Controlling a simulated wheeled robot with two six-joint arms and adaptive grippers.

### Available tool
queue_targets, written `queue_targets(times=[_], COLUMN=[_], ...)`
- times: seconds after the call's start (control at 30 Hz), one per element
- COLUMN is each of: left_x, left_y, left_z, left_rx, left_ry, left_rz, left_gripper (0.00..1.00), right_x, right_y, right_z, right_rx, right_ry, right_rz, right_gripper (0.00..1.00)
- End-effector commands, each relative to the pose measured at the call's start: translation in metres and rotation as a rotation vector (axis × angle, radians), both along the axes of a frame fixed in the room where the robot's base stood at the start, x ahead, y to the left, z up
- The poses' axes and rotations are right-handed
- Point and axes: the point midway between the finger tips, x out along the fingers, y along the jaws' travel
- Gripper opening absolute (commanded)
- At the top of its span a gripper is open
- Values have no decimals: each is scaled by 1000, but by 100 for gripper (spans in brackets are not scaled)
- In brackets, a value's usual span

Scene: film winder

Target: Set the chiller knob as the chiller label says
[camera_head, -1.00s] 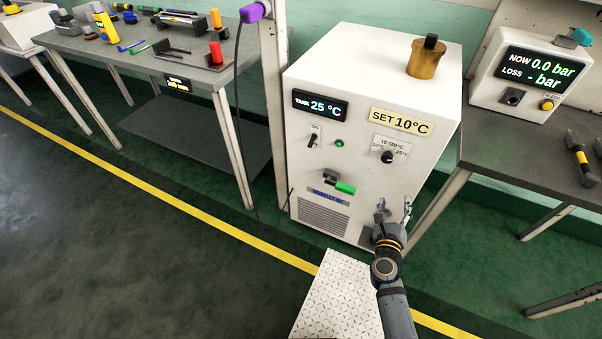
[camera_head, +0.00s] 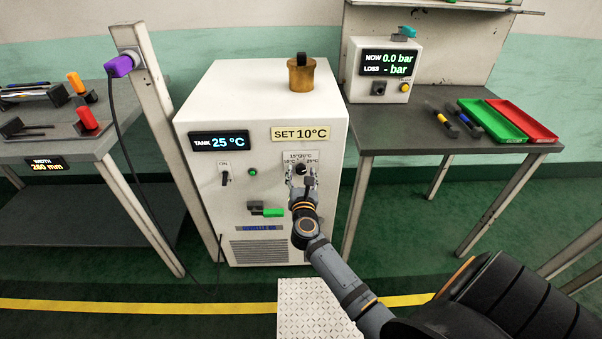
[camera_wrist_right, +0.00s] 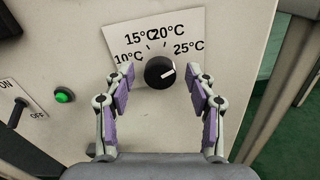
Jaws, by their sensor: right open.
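The white chiller (camera_head: 225,100) stands in the middle of the head view. Its label (camera_head: 299,133) reads "SET 10°C" and its display (camera_head: 218,141) reads "TANK 25 °C". The black chiller knob (camera_wrist_right: 159,71) sits on a white dial plate (camera_wrist_right: 155,28) marked 10, 15, 20 and 25°C. The knob's white mark points right and slightly up, nearest 25°C. My right gripper (camera_head: 302,179) is open in front of the dial. In the right wrist view its fingers stand apart on either side of the knob, and I see no contact. My left gripper is out of view.
An ON/OFF switch (camera_head: 225,176), a green lamp (camera_head: 253,171) and a green-handled valve (camera_head: 272,212) are on the same panel. A brass-coloured cylinder (camera_head: 301,76) stands on top. Benches flank the chiller; the right one holds a pressure display (camera_head: 388,67) and trays.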

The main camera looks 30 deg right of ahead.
Motion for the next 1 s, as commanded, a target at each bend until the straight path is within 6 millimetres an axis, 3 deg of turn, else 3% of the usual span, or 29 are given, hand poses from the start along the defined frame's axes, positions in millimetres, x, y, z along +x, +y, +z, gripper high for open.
queue_targets(times=[0.33,0.73,1.0], left_x=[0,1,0], left_y=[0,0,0], left_z=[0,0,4], left_rx=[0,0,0], left_ry=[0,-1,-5], left_rz=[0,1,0], left_gripper=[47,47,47], right_x=[5,4,4], right_y=[-3,-3,-3], right_z=[0,0,1], right_rx=[-1,-1,-29], right_ry=[1,1,19], right_rz=[0,0,0], right_gripper=[55,1,1])
